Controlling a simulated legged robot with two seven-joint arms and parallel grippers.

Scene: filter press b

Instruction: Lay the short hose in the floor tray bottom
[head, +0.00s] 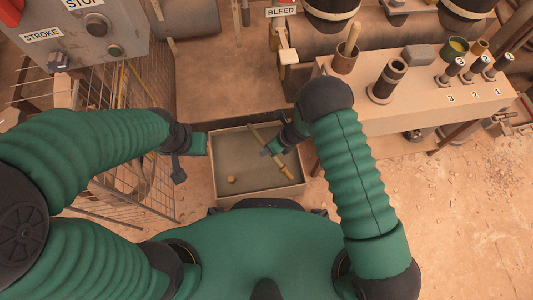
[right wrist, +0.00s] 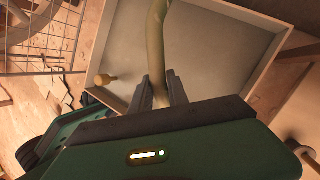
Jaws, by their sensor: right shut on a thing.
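The short hose (head: 257,136) is a thin olive-yellow tube. My right gripper (head: 268,150) is shut on it over the right half of the floor tray (head: 256,198). In the right wrist view the hose (right wrist: 156,35) rises from between the two dark fingers (right wrist: 160,92) and runs out of the top of the picture. In the head view it slants from upper left to lower right. I cannot tell whether it touches the tray bottom. My left gripper (head: 192,150) is at the tray's left edge; its fingers do not show clearly.
A small yellow-tan piece (head: 231,180) lies in the tray's lower left. A wire cage (head: 125,150) stands left of the tray. A bench (head: 425,115) with numbered holders stands at the right. A control box (head: 85,35) is at upper left. Bare floor lies at lower right.

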